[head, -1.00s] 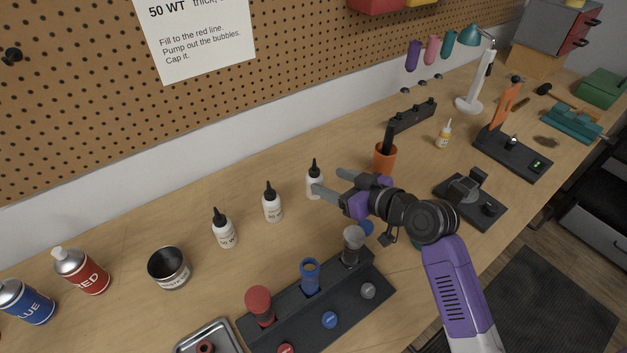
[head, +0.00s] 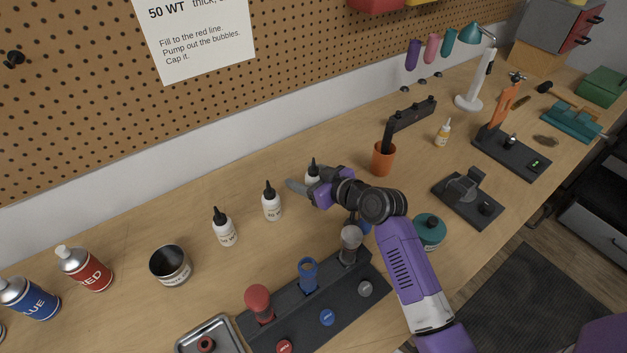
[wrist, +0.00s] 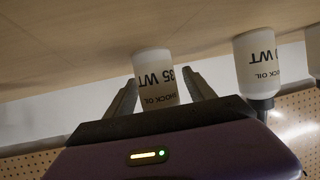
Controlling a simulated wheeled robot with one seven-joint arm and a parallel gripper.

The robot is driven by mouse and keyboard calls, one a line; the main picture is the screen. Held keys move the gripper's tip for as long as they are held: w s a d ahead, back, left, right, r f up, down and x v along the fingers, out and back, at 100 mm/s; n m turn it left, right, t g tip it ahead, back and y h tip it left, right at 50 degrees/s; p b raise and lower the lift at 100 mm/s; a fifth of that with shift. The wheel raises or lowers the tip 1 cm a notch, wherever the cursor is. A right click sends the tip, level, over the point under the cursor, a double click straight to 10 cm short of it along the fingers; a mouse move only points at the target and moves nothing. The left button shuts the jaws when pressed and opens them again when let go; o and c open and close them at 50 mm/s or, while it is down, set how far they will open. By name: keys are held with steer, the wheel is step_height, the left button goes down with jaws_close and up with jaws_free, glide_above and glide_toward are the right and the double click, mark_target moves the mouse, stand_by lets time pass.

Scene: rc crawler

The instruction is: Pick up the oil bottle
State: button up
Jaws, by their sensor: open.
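Three white oil bottles with black nozzle tips stand upright in a row: a left one (head: 225,232), a middle one (head: 271,206) and a right one (head: 312,178). My gripper (head: 308,180) is open at the right bottle, which is partly hidden by it.
A black stand (head: 335,303) with several caps and dampers lies in front of the bottles. An orange cup (head: 383,160) stands to the right, a black tin (head: 170,264) to the left. A sign (head: 200,38) reading "50 WT" hangs on the pegboard (head: 75,100).

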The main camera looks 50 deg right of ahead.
jaws_close()
steer(key=shift+r, duration=0.15)
step_height(320, 180, up, 20)
stand_by(0.6)
